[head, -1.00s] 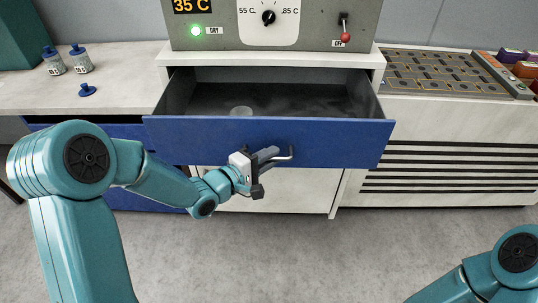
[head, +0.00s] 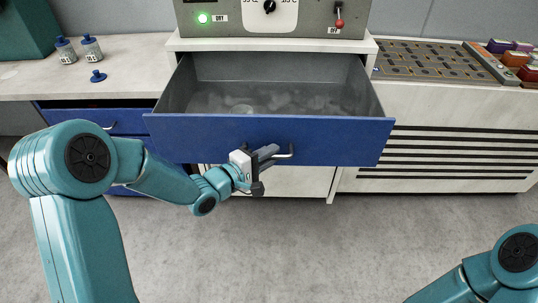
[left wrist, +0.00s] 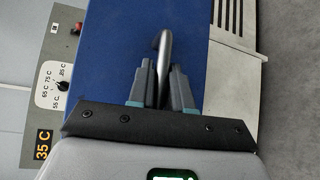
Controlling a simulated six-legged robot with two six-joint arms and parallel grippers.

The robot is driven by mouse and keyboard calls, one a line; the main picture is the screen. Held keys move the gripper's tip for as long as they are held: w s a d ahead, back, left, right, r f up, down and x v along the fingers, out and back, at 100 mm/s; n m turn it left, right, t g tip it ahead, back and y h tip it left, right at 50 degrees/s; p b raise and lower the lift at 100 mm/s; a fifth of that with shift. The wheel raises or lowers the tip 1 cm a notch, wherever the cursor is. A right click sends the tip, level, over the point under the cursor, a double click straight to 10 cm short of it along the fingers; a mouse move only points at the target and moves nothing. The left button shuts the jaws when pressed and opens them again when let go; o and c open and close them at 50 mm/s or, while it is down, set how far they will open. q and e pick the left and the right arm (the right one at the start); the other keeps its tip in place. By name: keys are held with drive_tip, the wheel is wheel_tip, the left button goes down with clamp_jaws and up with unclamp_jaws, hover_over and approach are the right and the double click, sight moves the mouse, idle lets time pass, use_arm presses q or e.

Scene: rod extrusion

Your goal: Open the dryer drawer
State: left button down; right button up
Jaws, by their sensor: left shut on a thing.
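The dryer drawer (head: 350,135) has a blue front and a grey inside, and it stands pulled well out of the dryer cabinet. My left gripper (head: 268,155) is shut on the drawer's metal handle (head: 291,152). In the left wrist view the handle (left wrist: 163,52) passes between the two fingers (left wrist: 160,88), in front of the blue drawer front. My right arm shows at the lower right of the head view, but its gripper is out of view.
The dryer's control panel (head: 300,15) with a green light stands above the drawer. Two small bottles (head: 78,50) and a blue cap (head: 98,76) are on the left counter. A slotted tray (head: 430,62) lies on the right counter. The floor in front is clear.

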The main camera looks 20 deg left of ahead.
use_arm(q)
drive_tip(key=shift+w, duration=0.15)
drive_tip(key=c, duration=1.1)
unclamp_jaws()
drive_tip(key=shift+c, duration=0.2)
drive_tip(key=v, duration=1.6)
drive_tip(key=shift+p, duration=0.4)
